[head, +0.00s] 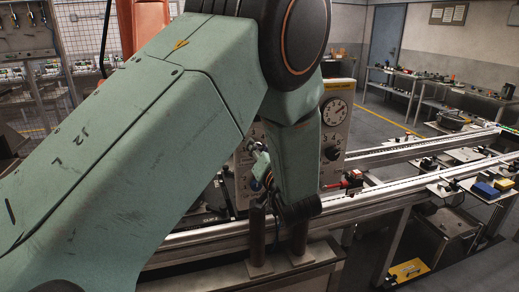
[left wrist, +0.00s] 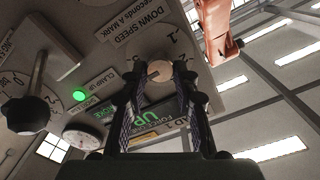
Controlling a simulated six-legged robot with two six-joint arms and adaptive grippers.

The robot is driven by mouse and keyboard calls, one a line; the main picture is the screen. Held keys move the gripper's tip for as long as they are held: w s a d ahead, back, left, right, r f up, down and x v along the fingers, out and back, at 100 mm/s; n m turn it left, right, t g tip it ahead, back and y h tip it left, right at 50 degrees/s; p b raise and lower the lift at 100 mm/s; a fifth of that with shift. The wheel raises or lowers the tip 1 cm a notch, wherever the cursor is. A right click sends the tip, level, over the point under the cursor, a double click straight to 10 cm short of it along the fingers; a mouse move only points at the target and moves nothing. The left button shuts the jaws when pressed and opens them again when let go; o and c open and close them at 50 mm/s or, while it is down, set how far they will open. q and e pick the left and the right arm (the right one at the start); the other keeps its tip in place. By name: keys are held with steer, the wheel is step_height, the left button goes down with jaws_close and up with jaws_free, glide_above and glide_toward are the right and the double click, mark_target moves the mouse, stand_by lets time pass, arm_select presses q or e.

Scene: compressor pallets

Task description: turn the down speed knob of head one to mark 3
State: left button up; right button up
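The control panel (head: 336,135) is a pale board behind my left arm in the head view; my arm hides much of its middle. In the left wrist view the panel (left wrist: 85,25) appears turned, with a "DOWN SPEED" label (left wrist: 138,31). The round, pale down speed knob (left wrist: 160,71) sits past that label, with a mark 1 beside it. My left gripper (left wrist: 161,78) has its two fingers on either side of the knob, and they appear closed against it. The knob's pointer is hard to read. In the head view the left gripper (head: 257,168) is partly hidden by my arm. My right gripper is not seen.
An orange part (left wrist: 215,30) hangs close by. Metal rails (head: 400,150) run right of the panel, with small parts on them.

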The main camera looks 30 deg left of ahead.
arm_select(q)
steer(key=shift+w+f, duration=0.15)
steer(key=shift+w, duration=0.05)
steer(key=shift+c, duration=0.7)
steer(key=shift+s+a, duration=0.2)
jaws_close()
steer(key=shift+d, duration=0.1)
steer(key=shift+w, duration=0.1)
steer(key=shift+s+f+n+b, duration=0.15)
steer(key=shift+n+b, duration=3.1)
steer(key=shift+n, duration=1.2)
steer(key=shift+s+f+n+b, duration=0.1)
steer(key=shift+n+b, duration=3.1)
steer(key=shift+n, duration=1.25)
